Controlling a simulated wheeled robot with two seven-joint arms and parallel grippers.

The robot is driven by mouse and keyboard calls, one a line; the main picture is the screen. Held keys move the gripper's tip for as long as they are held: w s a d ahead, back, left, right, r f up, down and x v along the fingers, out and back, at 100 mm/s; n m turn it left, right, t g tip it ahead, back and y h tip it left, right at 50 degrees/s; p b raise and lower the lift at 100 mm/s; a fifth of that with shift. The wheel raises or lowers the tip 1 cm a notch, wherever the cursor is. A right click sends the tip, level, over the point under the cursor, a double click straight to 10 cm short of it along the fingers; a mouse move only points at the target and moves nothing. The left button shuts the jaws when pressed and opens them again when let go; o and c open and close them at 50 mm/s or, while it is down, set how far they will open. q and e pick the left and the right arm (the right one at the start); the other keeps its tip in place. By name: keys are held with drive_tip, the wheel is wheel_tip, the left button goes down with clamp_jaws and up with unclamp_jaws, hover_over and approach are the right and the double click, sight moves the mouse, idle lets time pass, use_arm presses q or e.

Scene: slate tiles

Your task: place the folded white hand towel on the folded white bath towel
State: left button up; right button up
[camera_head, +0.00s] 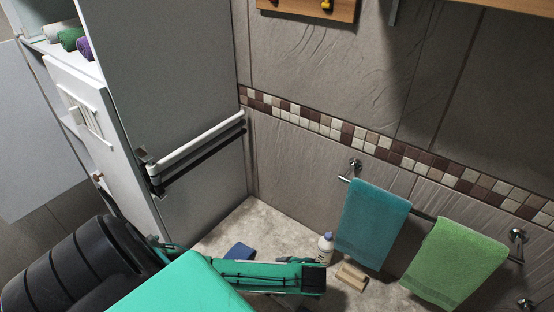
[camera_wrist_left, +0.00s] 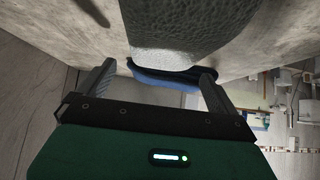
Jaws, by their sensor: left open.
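I cannot make out a folded white hand towel or a folded white bath towel for certain in either view. In the left wrist view, my left gripper (camera_wrist_left: 156,68) is open, its two dark fingers spread apart. A large grey, rough-textured thing (camera_wrist_left: 185,25) hangs over the top of that view, close to the camera. It looks like shaded cloth, but I cannot tell whether it is one of the towels. A blue thing (camera_wrist_left: 165,82) lies just beyond the fingertips. In the head view, the fingers are not clear, and my right gripper is not in view.
A teal towel (camera_head: 372,225) and a green towel (camera_head: 455,262) hang on a wall rail. A white bottle (camera_head: 325,249), a wooden block (camera_head: 351,276) and a blue thing (camera_head: 240,251) sit on the stone surface (camera_head: 262,222). Rolled towels (camera_head: 70,38) lie in the cabinet at upper left.

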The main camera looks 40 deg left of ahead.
use_arm(q)
drive_tip(key=p+x, duration=0.2)
drive_tip(key=x, duration=0.2)
drive_tip(key=shift+a+f, duration=0.25)
drive_tip(key=shift+f, duration=0.05)
drive_tip(key=shift+c, duration=0.3)
drive_tip(key=c, duration=1.1)
drive_tip(key=shift+w+r, duration=0.15)
